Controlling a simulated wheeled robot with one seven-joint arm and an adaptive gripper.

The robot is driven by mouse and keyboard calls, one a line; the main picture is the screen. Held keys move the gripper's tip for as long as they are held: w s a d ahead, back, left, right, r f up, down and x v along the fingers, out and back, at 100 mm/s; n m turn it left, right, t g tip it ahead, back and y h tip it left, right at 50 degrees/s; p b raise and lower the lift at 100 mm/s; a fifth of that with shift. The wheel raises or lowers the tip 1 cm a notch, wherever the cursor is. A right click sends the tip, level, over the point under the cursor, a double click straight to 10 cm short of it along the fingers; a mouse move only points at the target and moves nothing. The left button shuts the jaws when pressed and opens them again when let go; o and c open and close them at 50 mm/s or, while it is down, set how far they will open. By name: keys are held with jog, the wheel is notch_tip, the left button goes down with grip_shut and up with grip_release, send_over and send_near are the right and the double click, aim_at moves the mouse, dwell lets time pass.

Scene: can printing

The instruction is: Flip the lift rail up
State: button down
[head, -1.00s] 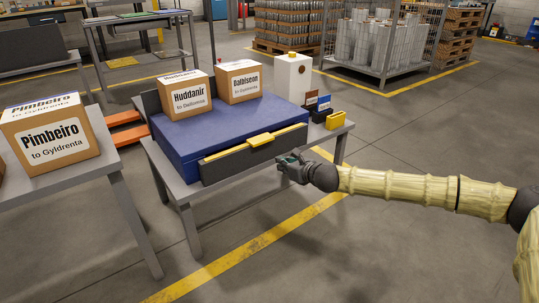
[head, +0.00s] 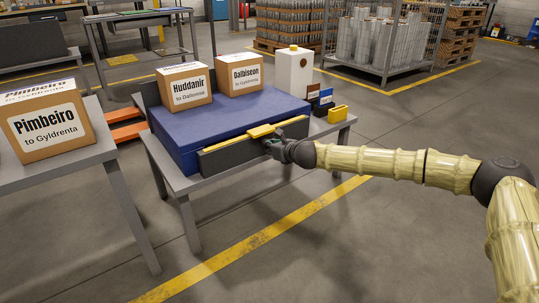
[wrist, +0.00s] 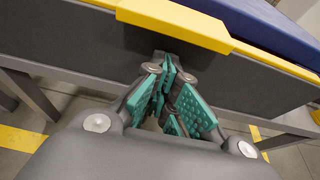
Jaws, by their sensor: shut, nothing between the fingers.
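The lift rail is a dark grey panel (head: 225,158) with a yellow strip and raised yellow tab (head: 262,131) along its top. It stands along the front side of the blue platform (head: 190,140). In the wrist view the yellow tab (wrist: 175,22) crosses the top, above the dark panel (wrist: 85,48). My gripper (head: 271,147) is at the panel's front, just below and right of the tab. In the wrist view my gripper (wrist: 166,72) has its green-padded fingers together, empty, with the tips close under the tab. I cannot tell whether they touch the panel.
Two cartons, Huddanir (head: 187,87) and Galbiscon (head: 240,77), stand on the platform. A white box (head: 293,72), small card holders (head: 320,99) and a yellow block (head: 338,114) are at right. A Pimbeiro carton (head: 48,130) is on the left table. The front floor is clear.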

jog(key=shift+r, duration=0.85)
notch_tip(320, 180, up, 8)
jog(key=p, duration=0.4)
jog(key=shift+f, duration=0.1)
notch_tip(320, 180, down, 5)
jog(key=b, duration=0.3)
jog(key=p+v, duration=0.4)
jog(key=v, duration=0.6)
jog(key=shift+r, duration=0.25)
